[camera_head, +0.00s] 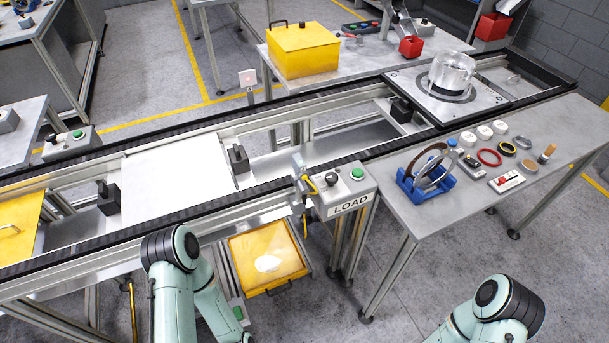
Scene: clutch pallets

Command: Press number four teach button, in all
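No button marked four can be read in this view. A grey control box labelled LOAD (348,197) is fixed at the conveyor's near side. It carries a green button (357,173) and a black knob (331,179). A similar box (68,146) with a green button stands at the far left. A dark panel with several coloured buttons (361,27) lies on the back table; its markings are too small to read. Parts of both my arms show at the bottom, left of centre and at the right. Neither gripper is in view.
The conveyor (256,195) crosses the view, with a metal pallet (447,93) bearing a clear cylinder (452,72). The right table (420,214) holds a blue stand (425,180), rings and small parts. Yellow boxes sit on the back table (304,50) and below the conveyor (268,258).

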